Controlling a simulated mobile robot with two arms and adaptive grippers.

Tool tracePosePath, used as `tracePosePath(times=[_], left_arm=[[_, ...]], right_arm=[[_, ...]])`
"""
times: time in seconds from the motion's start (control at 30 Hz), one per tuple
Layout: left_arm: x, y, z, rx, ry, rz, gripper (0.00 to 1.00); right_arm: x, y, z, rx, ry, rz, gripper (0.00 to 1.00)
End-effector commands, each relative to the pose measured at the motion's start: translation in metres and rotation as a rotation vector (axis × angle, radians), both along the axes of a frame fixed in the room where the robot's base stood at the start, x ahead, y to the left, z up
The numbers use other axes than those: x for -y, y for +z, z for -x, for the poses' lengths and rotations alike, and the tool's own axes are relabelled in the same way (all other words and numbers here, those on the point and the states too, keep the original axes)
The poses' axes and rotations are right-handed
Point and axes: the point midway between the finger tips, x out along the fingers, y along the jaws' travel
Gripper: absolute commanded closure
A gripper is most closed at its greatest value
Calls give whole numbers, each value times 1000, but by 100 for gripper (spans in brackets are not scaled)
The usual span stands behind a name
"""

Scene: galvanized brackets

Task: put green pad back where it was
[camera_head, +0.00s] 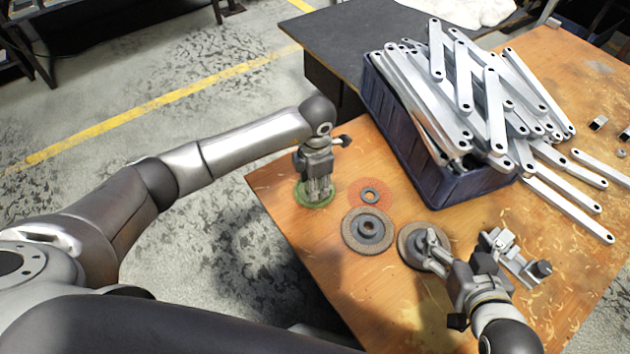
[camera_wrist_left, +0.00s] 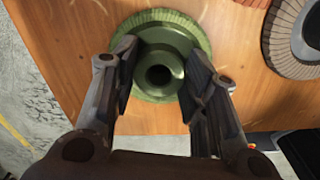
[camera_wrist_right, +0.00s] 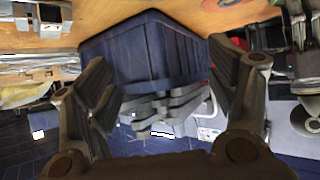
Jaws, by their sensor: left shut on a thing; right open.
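The green pad (camera_head: 318,205) is a round disc with a raised hub, at the table's left edge in the head view. In the left wrist view the green pad (camera_wrist_left: 150,20) lies over the wooden top, its hub between the fingers. My left gripper (camera_head: 318,188) points down and is shut on that hub; its fingers (camera_wrist_left: 162,78) flank the hub on both sides. Whether the pad touches the table is hard to tell. My right gripper (camera_head: 432,250) is open and empty, over a tan disc (camera_head: 407,245).
A dark blue crate (camera_head: 405,135) heaped with metal brackets (camera_head: 495,110) stands behind. A metal clamp-like part (camera_head: 510,252) lies right of the right gripper. The wooden table's (camera_head: 300,235) left edge is close.

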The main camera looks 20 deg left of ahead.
Motion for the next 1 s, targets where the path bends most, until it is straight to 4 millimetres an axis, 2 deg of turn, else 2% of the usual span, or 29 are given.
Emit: tracePosePath(times=[0.27,0.3,0.43,0.87,1.0], left_arm=[[0,-3,0,0,0,0,81],[0,-3,0,-1,0,-1,55],[0,-2,0,-1,0,-1,38],[0,0,0,0,0,0,37],[0,12,0,1,0,0,37]], right_arm=[[-2,5,-5,38,2,-9,22],[-2,6,-5,41,2,-9,22],[-2,6,-5,39,2,-9,22],[-2,5,-4,27,3,-7,22],[3,-6,8,-59,-4,13,22]])
